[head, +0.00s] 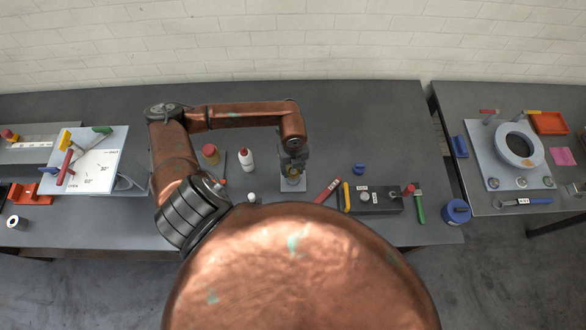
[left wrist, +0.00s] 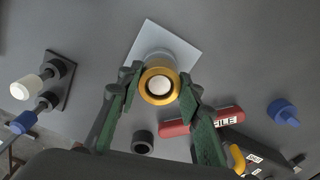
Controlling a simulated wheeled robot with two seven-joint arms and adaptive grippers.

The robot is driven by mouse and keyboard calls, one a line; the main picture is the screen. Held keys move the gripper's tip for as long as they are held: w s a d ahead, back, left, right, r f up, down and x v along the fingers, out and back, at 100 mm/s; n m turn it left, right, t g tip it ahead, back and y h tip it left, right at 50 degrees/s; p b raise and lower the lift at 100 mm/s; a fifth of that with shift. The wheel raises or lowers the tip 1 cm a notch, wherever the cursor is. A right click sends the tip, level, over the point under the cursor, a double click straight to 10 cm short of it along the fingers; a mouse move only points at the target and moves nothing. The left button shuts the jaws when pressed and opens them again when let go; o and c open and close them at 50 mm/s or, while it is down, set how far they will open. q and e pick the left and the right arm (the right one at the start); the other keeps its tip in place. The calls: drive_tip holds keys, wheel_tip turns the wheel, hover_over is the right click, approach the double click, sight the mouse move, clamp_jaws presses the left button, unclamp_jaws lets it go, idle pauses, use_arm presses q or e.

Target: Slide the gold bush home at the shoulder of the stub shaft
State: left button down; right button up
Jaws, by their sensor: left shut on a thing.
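The gold bush (left wrist: 148,84) is a thick ring between the two green fingertips of my left gripper (left wrist: 160,88), which is shut on it. The pale round end of the stub shaft (left wrist: 161,85) shows inside the bush's bore. A wider grey body shows just behind the bush, on a light grey plate (left wrist: 190,45). I cannot tell how far down the shaft the bush sits. In the head view the left gripper (head: 292,165) points down over the plate, with a bit of the gold bush (head: 293,180) showing below it. My right gripper is not in view.
A red file (left wrist: 200,121) and a black ring (left wrist: 143,142) lie close by. A blue knob (head: 358,168) and a dark block (head: 380,201) with fittings are to the right. A white bottle (head: 246,159) and a red-capped bottle (head: 210,154) stand left. The table behind is clear.

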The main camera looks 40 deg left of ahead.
use_arm(q)
drive_tip(key=shift+f+b, duration=0.55)
drive_tip(key=shift+f, duration=0.3)
drive_tip(key=shift+f, duration=0.25)
drive_tip(key=c, duration=1.3)
unclamp_jaws()
drive_tip(key=shift+r, duration=0.1)
wheel_tip(320, 180, up, 12)
